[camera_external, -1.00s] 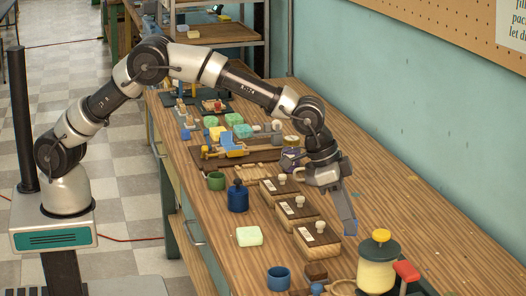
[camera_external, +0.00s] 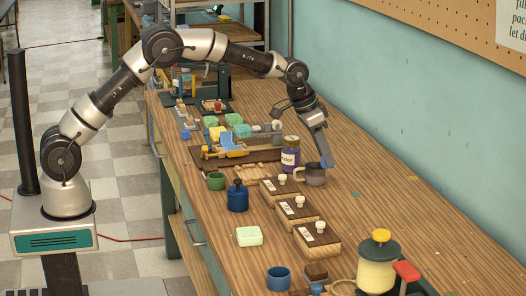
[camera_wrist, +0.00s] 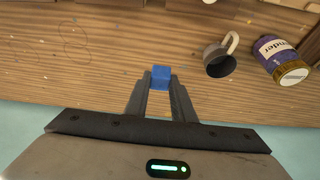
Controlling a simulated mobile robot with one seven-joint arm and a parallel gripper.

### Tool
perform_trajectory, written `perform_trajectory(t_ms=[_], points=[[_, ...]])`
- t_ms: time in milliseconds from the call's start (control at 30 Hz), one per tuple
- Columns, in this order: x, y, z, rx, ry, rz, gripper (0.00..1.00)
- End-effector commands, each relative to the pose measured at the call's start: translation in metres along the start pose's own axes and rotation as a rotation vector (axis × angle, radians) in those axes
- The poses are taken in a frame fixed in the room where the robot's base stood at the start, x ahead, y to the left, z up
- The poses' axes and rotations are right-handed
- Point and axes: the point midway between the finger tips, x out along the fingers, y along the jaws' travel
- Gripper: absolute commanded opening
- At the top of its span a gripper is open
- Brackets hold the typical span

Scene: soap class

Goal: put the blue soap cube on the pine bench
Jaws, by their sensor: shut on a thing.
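My gripper (camera_external: 326,160) is shut on the blue soap cube (camera_wrist: 161,73), which sits between the fingertips in the wrist view. In the external view only a small blue part of the cube (camera_external: 329,161) shows at the fingertips. My gripper points down over the long wooden bench (camera_external: 385,210), on its wall side, just behind and right of a grey mug (camera_external: 314,177). I cannot tell whether the cube touches the bench top or hangs above it.
A purple labelled jar (camera_external: 290,158) stands left of the mug. Several dark-topped boxes with pale knobs (camera_external: 317,239), a blue bottle (camera_external: 238,198) and a yellow canister (camera_external: 378,265) stand nearer the camera. The bench is clear along the wall to the right.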

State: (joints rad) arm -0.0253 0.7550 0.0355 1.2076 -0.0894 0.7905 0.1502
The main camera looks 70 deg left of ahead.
Motion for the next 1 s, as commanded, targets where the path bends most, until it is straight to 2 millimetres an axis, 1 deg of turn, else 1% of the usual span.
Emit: perform_trajectory(t_ms=[33,100,233,367,500,667,900,1000], points=[[-0.001,-0.017,0.001,-0.018,0.001,-0.007,0.01],[-0.002,-0.032,0.003,-0.033,0.001,-0.014,0.01],[0.0,-0.046,0.006,-0.048,0.0,-0.02,0.01],[0.015,-0.049,0.013,-0.051,-0.002,-0.021,0.01],[0.037,-0.048,0.022,-0.051,-0.002,-0.021,0.01],[0.051,-0.048,0.027,-0.051,0.0,-0.021,0.01],[0.086,-0.048,0.042,-0.05,-0.002,-0.021,0.01],[0.091,-0.048,0.043,-0.049,0.001,-0.021,0.01]])
